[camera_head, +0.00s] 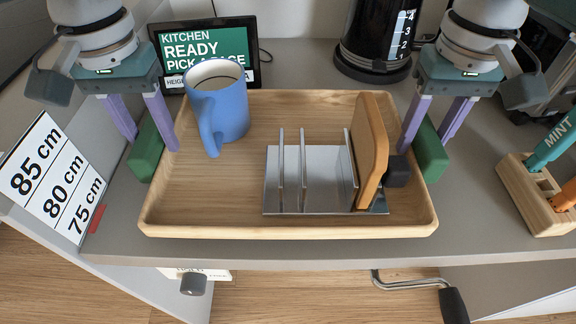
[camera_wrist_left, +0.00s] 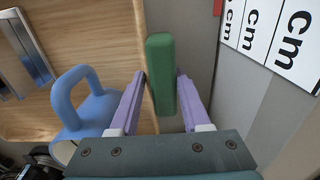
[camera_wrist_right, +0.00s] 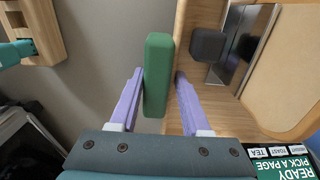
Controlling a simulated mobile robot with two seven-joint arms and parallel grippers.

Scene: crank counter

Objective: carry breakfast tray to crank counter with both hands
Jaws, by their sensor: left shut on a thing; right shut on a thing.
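A wooden breakfast tray (camera_head: 288,228) sits level at the grey counter (camera_head: 110,215); I cannot tell whether it touches the top. It holds a blue mug (camera_head: 222,115) at the back left and a metal toast rack (camera_head: 325,190) with a brown slice (camera_head: 370,150) at the right. A small dark block (camera_head: 397,171) is beside the slice. My left gripper (camera_head: 152,142) is shut on the left green handle (camera_head: 146,155), also seen in the left wrist view (camera_wrist_left: 162,75). My right gripper (camera_head: 425,143) is shut on the right green handle (camera_head: 430,155), also seen in the right wrist view (camera_wrist_right: 157,75).
A display sign (camera_head: 208,50) and a dark kettle (camera_head: 378,35) stand behind the tray. A wooden marker holder (camera_head: 535,195) is at the right. A height scale (camera_head: 55,180) is at the left.

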